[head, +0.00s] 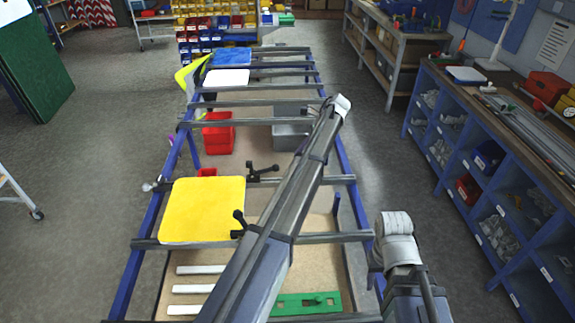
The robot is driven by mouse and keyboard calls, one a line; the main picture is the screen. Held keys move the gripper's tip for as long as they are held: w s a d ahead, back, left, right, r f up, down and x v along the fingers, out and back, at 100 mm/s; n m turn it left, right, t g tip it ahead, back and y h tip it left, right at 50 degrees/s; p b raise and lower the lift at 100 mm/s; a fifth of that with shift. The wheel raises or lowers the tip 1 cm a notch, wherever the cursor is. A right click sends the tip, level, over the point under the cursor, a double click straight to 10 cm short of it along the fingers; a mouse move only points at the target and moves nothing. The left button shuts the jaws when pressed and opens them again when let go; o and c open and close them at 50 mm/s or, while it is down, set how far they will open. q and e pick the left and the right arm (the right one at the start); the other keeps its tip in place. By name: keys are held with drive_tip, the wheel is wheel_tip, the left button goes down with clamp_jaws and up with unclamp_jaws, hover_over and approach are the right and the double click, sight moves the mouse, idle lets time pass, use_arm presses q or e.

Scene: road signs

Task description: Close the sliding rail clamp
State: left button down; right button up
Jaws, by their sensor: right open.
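A blank yellow sign (203,210) lies across two grey rails of a blue frame. A black clamp (262,172) sits on the upper rail, a little right of the sign with a small gap. A second black clamp (238,224) is at the sign's lower right edge and appears to touch it. A metal end piece (150,187) shows at the upper rail's left end.
A red bin (217,137) and a grey bin (290,135) stand under the rails. Blue and white panels lie farther back. White strips and a green strip (307,303) lie on the board below. A blue shelf (470,180) stands right, with clear floor between.

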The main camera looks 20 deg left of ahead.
use_arm(q)
drive_tip(key=shift+s+r, duration=0.1)
drive_tip(key=shift+s, duration=0.05)
drive_tip(key=b+x, duration=0.7)
drive_tip(key=x, duration=0.2)
drive_tip(key=shift+f+b, duration=0.25)
drive_tip(key=shift+b, duration=0.15)
drive_tip(key=shift+s+a+f, duration=0.1)
drive_tip(key=shift+a+f, duration=0.15)
drive_tip(key=shift+r, duration=0.1)
